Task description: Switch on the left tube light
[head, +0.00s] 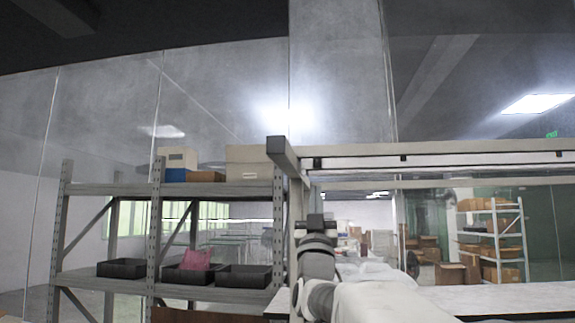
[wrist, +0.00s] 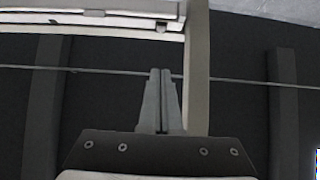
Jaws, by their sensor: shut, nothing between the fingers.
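A long pale fixture that looks like a tube light (head: 440,159) runs under the overhead metal frame in the head view. A pale bar, probably the same fixture, shows at the top left of the wrist view (wrist: 95,30). A small dark part (wrist: 161,28) sits near its right end and may be a switch; I cannot tell if it is pressed. The fixture does not look clearly lit. My gripper (wrist: 160,74) is shut and empty, its tips just below that end in the picture. In the head view my gripper (head: 316,218) is raised beside the frame's left post, small and partly unclear.
The overhead frame's beam (head: 430,147) and a post (wrist: 197,70) stand close by my gripper. A shelf rack (head: 155,190) with black bins and boxes is at the left. A white worktop (head: 490,298) lies at the lower right. Glass panels stand behind.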

